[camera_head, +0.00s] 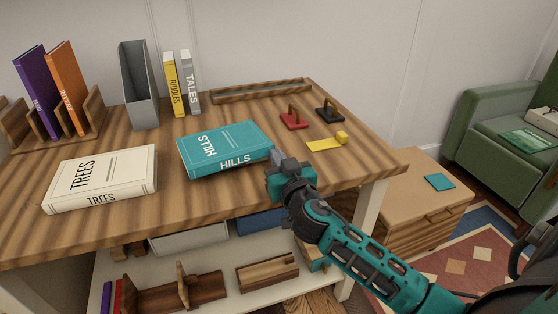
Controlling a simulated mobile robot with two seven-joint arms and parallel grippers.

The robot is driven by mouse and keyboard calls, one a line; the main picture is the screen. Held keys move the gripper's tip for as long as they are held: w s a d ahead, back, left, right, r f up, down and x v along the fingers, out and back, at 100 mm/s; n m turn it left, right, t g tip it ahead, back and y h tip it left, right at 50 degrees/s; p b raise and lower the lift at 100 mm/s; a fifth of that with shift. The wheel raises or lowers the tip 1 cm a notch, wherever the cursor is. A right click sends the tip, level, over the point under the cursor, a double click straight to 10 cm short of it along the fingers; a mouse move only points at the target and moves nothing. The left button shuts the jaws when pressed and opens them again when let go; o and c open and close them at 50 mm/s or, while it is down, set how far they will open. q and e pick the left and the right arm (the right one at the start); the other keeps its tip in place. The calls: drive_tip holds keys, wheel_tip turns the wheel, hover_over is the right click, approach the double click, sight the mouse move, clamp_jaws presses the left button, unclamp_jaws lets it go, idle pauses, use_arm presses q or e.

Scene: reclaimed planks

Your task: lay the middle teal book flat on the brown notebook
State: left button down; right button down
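The teal book (222,142), marked HILLS, lies with its cover up in the middle of the wooden desk. Its spine faces me. My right gripper (276,158) is at the book's right end, close against it or touching. The fingers are small and partly hidden by the gripper body, so I cannot tell whether they are shut on the book. I cannot make out a brown notebook; whatever is under the teal book is hidden. My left gripper is not in view.
A white TREES book (102,178) lies to the left. Behind stand a grey file holder (138,85), the RIDDLES (173,85) and TALES (190,82) books, and a wooden rack (92,112). Red (293,121) and black (329,112) handled objects and a yellow item (326,144) lie at right.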

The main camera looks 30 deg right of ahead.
drive_tip(key=shift+x, duration=1.6)
drive_tip(key=shift+v, duration=2)
